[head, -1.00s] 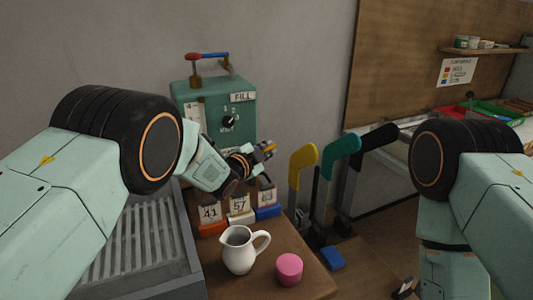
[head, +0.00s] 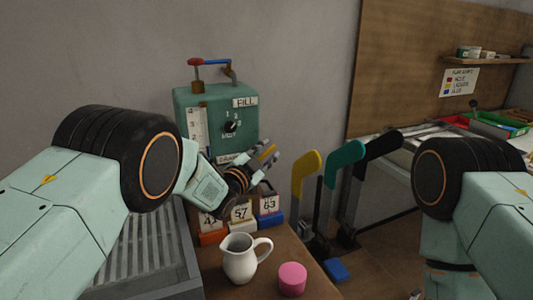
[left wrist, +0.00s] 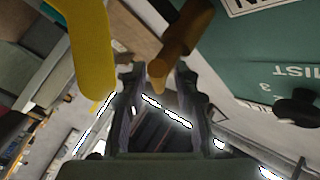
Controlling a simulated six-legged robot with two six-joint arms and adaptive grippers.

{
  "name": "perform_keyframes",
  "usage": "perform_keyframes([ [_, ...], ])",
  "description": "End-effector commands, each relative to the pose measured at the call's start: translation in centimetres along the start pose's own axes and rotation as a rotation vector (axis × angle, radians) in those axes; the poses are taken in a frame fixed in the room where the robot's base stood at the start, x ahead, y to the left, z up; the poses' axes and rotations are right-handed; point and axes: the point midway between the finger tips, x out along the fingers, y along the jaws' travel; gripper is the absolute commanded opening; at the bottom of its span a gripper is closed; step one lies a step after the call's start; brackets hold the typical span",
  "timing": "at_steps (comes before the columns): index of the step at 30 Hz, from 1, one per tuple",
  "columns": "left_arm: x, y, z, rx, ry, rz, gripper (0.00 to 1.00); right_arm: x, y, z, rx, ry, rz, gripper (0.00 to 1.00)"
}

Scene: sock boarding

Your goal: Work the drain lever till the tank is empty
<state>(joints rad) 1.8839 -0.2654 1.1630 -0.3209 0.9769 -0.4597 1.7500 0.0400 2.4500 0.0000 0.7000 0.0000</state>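The green tank (head: 215,112) stands against the wall with a FILL label, a dial, a gauge strip on its left front and a red-and-blue lever (head: 209,58) on top. My left gripper (head: 268,159) is open in front of the tank's lower right. In the left wrist view a brown-orange bar (left wrist: 183,42) reaches from the tank side to between the open fingertips, with a visible gap beside it; it may be the drain lever. A yellow-orange tip shows at the fingers in the head view. The gauge level is too small to read. My right gripper is below the picture.
Number cards (head: 240,212) on coloured blocks, a white jug (head: 240,262) and a pink round block (head: 292,279) stand on the wooden table (head: 262,284). Yellow (head: 304,170), teal (head: 346,152) and black (head: 382,146) sock-shaped boards stand close to the right of my left gripper.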

Motion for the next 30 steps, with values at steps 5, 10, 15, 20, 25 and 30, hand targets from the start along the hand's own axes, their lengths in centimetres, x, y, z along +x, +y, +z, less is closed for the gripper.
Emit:
perform_keyframes([
  [5, 0.0, 0.1, 0.0, 0.001, 0.0, 0.001, 0.35, 0.0, 0.0, 0.0, 0.0, 0.0, 0.0, 0.0],
  [10, 0.0, -0.1, -0.2, 0.002, 0.001, 0.001, 0.35, 0.0, 0.0, 0.0, 0.0, 0.0, 0.0, 0.0],
  [15, 0.2, -1.6, -1.8, 0.004, 0.003, 0.0, 0.35, 0.0, 0.0, 0.0, 0.0, 0.0, 0.0, 0.0],
  [20, 0.4, -3.7, -4.1, 0.004, 0.003, -0.001, 0.35, 0.0, 0.0, 0.0, 0.0, 0.0, 0.0, 0.0],
  [25, 0.6, -5.6, -6.1, 0.004, 0.002, 0.0, 0.35, 0.0, 0.0, 0.0, 0.0, 0.0, 0.0, 0.0],
  [30, 0.7, -6.5, -7.2, 0.002, 0.001, 0.001, 0.35, 0.0, 0.0, 0.0, 0.0, 0.0, 0.0, 0.0],
])
